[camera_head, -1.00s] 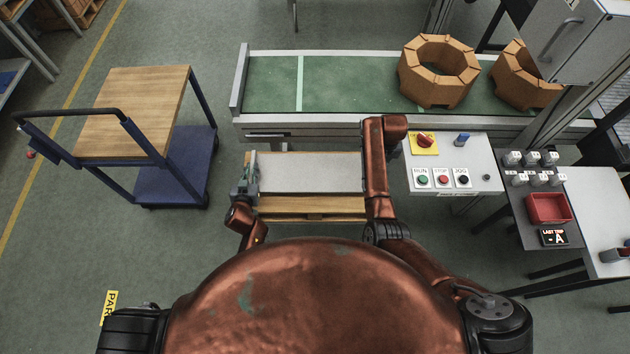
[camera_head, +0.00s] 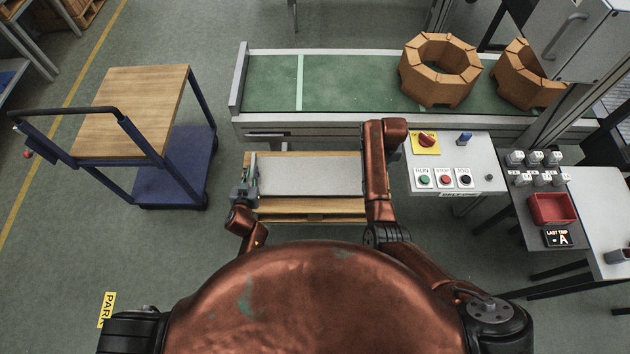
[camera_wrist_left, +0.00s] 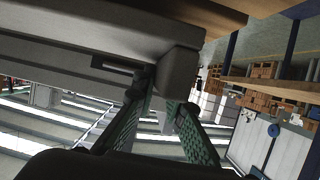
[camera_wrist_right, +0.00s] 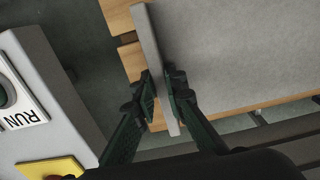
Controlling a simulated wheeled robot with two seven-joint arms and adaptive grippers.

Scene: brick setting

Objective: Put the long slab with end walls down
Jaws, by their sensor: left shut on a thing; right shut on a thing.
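The long slab (camera_head: 310,175) is light grey and lies level over a wooden pallet (camera_head: 310,206) in the head view. I cannot tell whether it touches the pallet. My left gripper (camera_head: 246,187) is at the slab's left end. In the left wrist view its fingers (camera_wrist_left: 164,106) close around a grey end piece, in shadow. My right gripper is hidden behind my arm in the head view. In the right wrist view it (camera_wrist_right: 162,98) is shut on the slab's thin end wall (camera_wrist_right: 150,40), one finger on each side. The slab's grey face (camera_wrist_right: 240,55) extends to the right there.
A green conveyor (camera_head: 350,85) with two brown brick rings (camera_head: 440,70) runs behind the slab. A control panel (camera_head: 450,165) stands close on the right. A blue trolley with a wooden top (camera_head: 135,105) is on the left. Floor is clear between trolley and pallet.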

